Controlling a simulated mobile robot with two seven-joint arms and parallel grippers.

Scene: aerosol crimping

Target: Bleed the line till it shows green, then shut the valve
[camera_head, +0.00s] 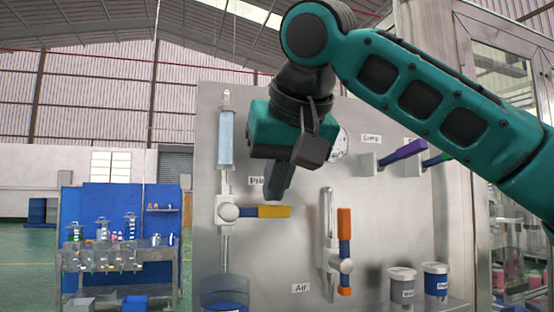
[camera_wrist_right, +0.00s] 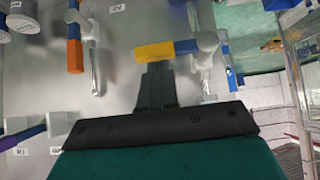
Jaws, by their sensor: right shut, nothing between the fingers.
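A steel panel (camera_head: 290,265) carries a clear tube filled light blue (camera_head: 226,138). Below it is a valve with a yellow-orange and blue handle (camera_head: 270,211) pointing right, level; its label is partly hidden. My right gripper (camera_head: 276,192) is shut and empty, fingers pointing down just above that handle. In the right wrist view the fingertips (camera_wrist_right: 157,68) lie at the yellow part of the handle (camera_wrist_right: 154,52); I cannot tell if they touch. A second valve, near the "Air" label, has an upright orange and blue handle (camera_head: 344,225). I see no green in the tube.
A round gauge (camera_head: 341,146) is mostly hidden. Two lidded cups (camera_head: 402,288) stand lower right. A blue vessel (camera_head: 224,290) sits below the tube.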

